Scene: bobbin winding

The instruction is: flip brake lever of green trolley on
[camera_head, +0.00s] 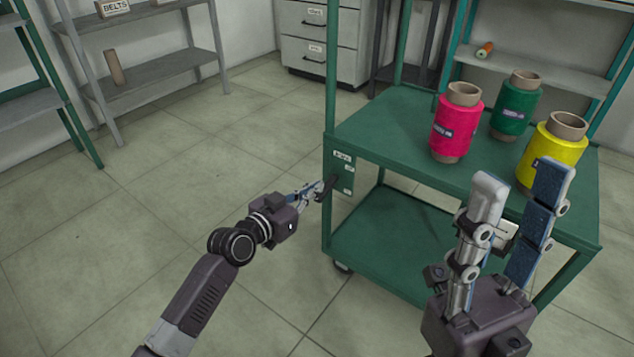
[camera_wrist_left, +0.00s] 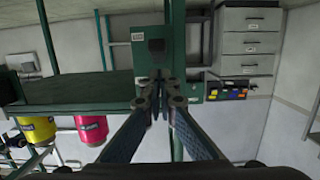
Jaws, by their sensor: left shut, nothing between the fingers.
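The green trolley (camera_head: 384,228) stands right of centre in the head view. A small green panel (camera_head: 343,172) with white labels is fixed to its near left post, and it shows in the left wrist view (camera_wrist_left: 178,55). A dark lever (camera_head: 327,188) sticks out from the panel; its exact position is hard to tell. My left gripper (camera_head: 314,192) is shut and empty, with its fingertips at or very close to the lever. In the left wrist view the fingertips (camera_wrist_left: 158,88) meet in front of the panel and cover part of it. My right gripper (camera_head: 522,185) is open and empty, in front of the trolley.
A pink spool (camera_head: 456,125), a green spool (camera_head: 516,108) and a yellow spool (camera_head: 551,154) stand on the trolley's top shelf. A grey drawer cabinet (camera_head: 318,45) and a grey shelf rack (camera_head: 165,68) stand behind. The floor on the left is clear.

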